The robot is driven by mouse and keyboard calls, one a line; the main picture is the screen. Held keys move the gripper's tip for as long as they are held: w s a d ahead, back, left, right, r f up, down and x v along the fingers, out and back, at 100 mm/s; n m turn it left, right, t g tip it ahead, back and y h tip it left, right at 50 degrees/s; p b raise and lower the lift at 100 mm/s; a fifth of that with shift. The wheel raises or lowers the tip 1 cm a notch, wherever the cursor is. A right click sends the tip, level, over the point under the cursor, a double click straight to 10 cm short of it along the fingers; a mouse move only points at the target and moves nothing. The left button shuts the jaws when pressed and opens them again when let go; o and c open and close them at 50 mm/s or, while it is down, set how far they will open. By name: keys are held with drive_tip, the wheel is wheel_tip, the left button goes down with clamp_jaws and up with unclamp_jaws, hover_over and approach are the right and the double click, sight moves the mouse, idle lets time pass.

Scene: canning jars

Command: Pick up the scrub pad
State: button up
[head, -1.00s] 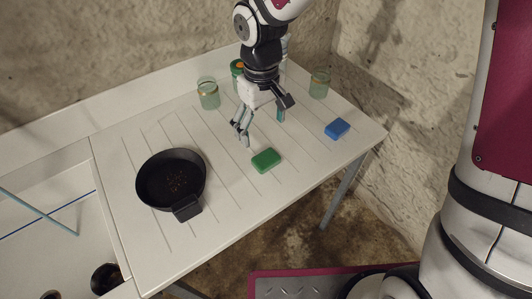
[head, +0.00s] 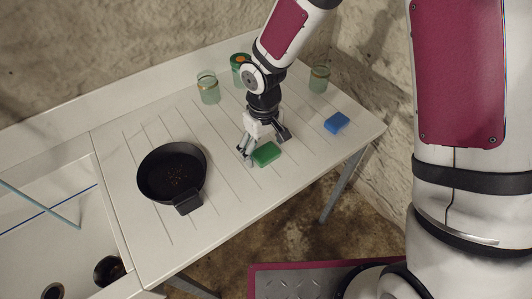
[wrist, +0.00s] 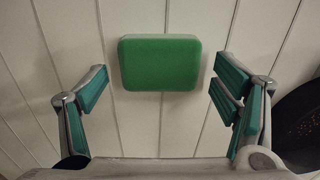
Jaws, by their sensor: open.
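A green scrub pad (head: 266,154), a small rounded block, lies flat on the white ribbed drainboard (head: 225,205). In the wrist view the green pad (wrist: 160,63) is centred at the top, between the two fingers and a little beyond their tips, with space on both sides. My gripper (head: 262,147) is open and empty, low beside the pad on its far side; its spread fingers also show in the wrist view (wrist: 160,88). The head view does not show clearly how high the fingertips are above the board.
A blue block (head: 337,122) lies to the right near the board's edge. A black pan (head: 160,168) with dark bits inside stands to the left. A sink is at lower left.

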sight(263, 151)
drive_tip(key=c, duration=1.1)
drive_tip(key=shift+c, duration=0.2)
drive_tip(key=shift+w+r, duration=0.1)
drive_tip(key=shift+r, duration=0.75)
drive_tip(key=shift+s+a+r, duration=0.1)
drive_tip(key=shift+s+r, duration=0.1)
drive_tip(key=shift+r, duration=0.35)
drive_tip(key=shift+s+r, duration=0.15)
drive_tip(key=shift+r, duration=0.35)
drive_tip(key=s+a, duration=0.1)
drive_tip(key=s, duration=0.4)
drive_tip(key=s+a+r+b, duration=0.1)
drive_tip(key=s+a, duration=0.1)
drive_tip(key=s, duration=0.2)
drive_tip(key=s+a, duration=0.2)
drive_tip(key=s, duration=0.3)
drive_tip(key=shift+s+r+b, duration=0.15)
drive_tip(key=shift+s+b, duration=0.15)
drive_tip(key=shift+b, duration=0.05)
